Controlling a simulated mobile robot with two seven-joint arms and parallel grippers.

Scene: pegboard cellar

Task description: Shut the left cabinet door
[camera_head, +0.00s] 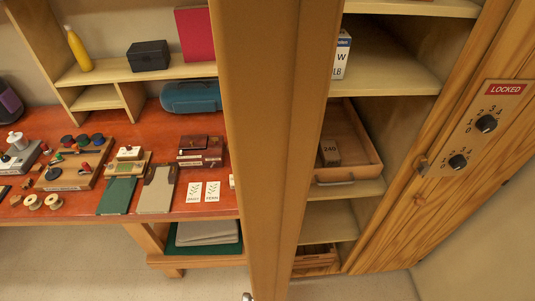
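In the head view the cabinet stands on the right with its shelves exposed. The left cabinet door (275,150) is open and stands out toward me as a tall plain wooden panel through the middle of the picture. It hides part of the shelves and the right end of the workbench. A small metallic piece (247,296), perhaps its handle, shows at the bottom edge. The right-hand wooden panel (465,150) carries a plate marked LOCKED (505,89) with two black dials. Neither of my grippers is in view.
Inside the cabinet, a pulled-out drawer (358,178) holds a weight marked 240 (330,152); a box (341,55) sits on a shelf above. A red workbench (165,207) with tools and spools stands left. Bare floor (80,265) shows below.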

